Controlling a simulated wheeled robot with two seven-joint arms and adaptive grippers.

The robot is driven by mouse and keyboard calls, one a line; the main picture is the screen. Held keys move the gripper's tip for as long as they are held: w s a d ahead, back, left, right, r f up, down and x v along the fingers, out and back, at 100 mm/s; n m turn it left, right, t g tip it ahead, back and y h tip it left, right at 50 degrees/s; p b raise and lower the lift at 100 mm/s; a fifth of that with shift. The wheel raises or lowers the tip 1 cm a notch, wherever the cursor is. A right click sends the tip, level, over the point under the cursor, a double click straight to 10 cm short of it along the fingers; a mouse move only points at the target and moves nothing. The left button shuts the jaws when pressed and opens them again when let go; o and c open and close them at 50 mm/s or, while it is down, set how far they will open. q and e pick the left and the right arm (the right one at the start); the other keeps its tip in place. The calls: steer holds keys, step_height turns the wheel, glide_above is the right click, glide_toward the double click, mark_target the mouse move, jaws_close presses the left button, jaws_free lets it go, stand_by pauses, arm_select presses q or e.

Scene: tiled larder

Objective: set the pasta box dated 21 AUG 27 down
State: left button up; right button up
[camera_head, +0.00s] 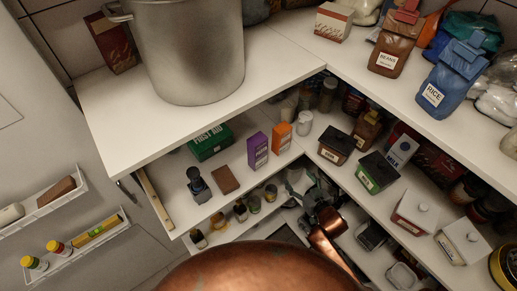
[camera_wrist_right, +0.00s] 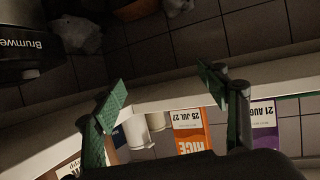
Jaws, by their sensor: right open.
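The purple box (camera_head: 258,151) stands upright on the middle shelf, left of an orange box (camera_head: 282,136). In the right wrist view the purple box (camera_wrist_right: 265,126) shows a label reading "21 AUG", upside down and cut off. The orange box (camera_wrist_right: 188,132) there reads "RICE" and "25 JUL 27". My right gripper (camera_head: 314,192) is low in the shelf corner, apart from the purple box. In its wrist view the gripper (camera_wrist_right: 163,95) is open with nothing between its green-padded fingers, and the purple box lies beyond the right finger. My left gripper is not in view.
The middle shelf (camera_head: 262,178) also holds a green first aid box (camera_head: 210,142), a brown block (camera_head: 225,179) and jars. A big metal pot (camera_head: 192,50) stands on the top shelf. Boxes and cartons crowd the right shelves. Bare shelf shows in front of the purple box.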

mark_target(262, 149)
steer(key=a+r+n+y, duration=0.1)
steer(key=a+r+y, duration=0.1)
steer(key=a+r, duration=0.2)
steer(key=a+r+n+y+p, duration=0.1)
steer(key=a+r+y, duration=0.1)
steer(key=a+r, duration=0.2)
steer(key=s+a+r+n+t+y, duration=0.1)
steer(key=a+r+y, duration=0.2)
steer(key=r, duration=0.6)
steer(key=shift+a+r+n, duration=0.15)
steer(key=shift+a+n, duration=0.15)
steer(key=shift+a, duration=0.2)
steer(key=p+x, duration=0.2)
steer(key=x, duration=0.5)
steer(key=shift+w+a+p, duration=0.15)
steer(key=shift+a+p, duration=0.1)
steer(key=shift+p, duration=0.05)
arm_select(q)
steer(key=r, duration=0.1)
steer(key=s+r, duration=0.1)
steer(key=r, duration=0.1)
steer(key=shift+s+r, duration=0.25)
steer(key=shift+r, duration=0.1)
arm_select(e)
steer(key=shift+c, duration=0.2)
steer(key=c, duration=1.4)
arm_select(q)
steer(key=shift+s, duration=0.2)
arm_select(e)
steer(key=shift+c, duration=0.8)
